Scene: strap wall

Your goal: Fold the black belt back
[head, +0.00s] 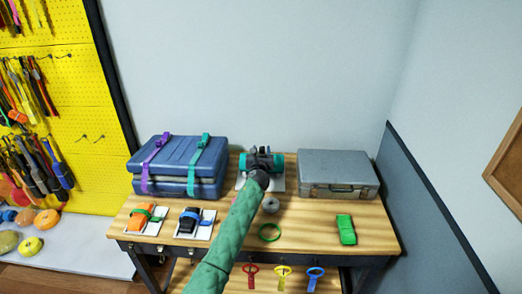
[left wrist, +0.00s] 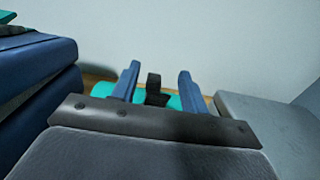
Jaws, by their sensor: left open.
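A black belt (left wrist: 153,83) stands up from a teal body (left wrist: 176,102) in the left wrist view. The teal body (head: 278,159) also shows in the head view, at the back middle of the bench on a white plate (head: 277,185). My left gripper (left wrist: 158,80) is open, with its two blue fingers on either side of the belt. A gap shows on each side, so the belt is not gripped. In the head view my green arm and wrist hide much of the belt and the plate. My right gripper is not in view.
Blue cases (head: 176,160) with purple and teal straps stand left of the teal body. A grey case (head: 337,170) stands right.

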